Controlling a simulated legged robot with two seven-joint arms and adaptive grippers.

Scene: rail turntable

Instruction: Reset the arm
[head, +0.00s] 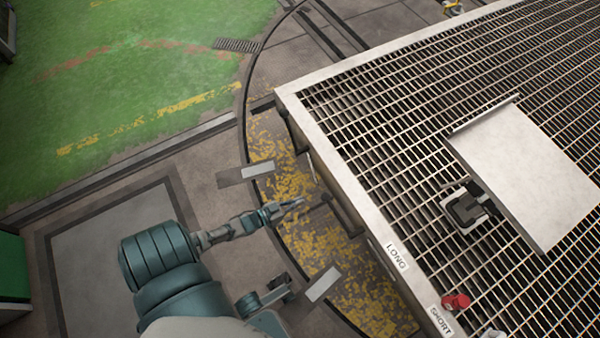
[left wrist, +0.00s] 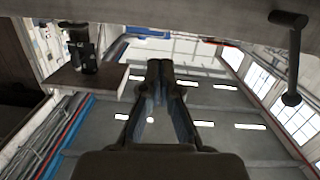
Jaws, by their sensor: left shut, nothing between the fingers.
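My left arm (head: 165,255), teal and grey, comes in from the bottom left in the head view. Its gripper (head: 292,205) is shut and empty, beside the side wall of the grated platform. A dark lever (left wrist: 292,60) hangs at the upper right there, apart from the fingers.
The grated platform (head: 283,92) fills the right, with LONG (head: 396,256) and SHORT (head: 441,321) labels on its edge. On it are a pale plate (head: 525,165), a grey-black device (head: 466,208) and a red knob (head: 456,301). Worn yellow floor (head: 290,235) and green floor lie left.

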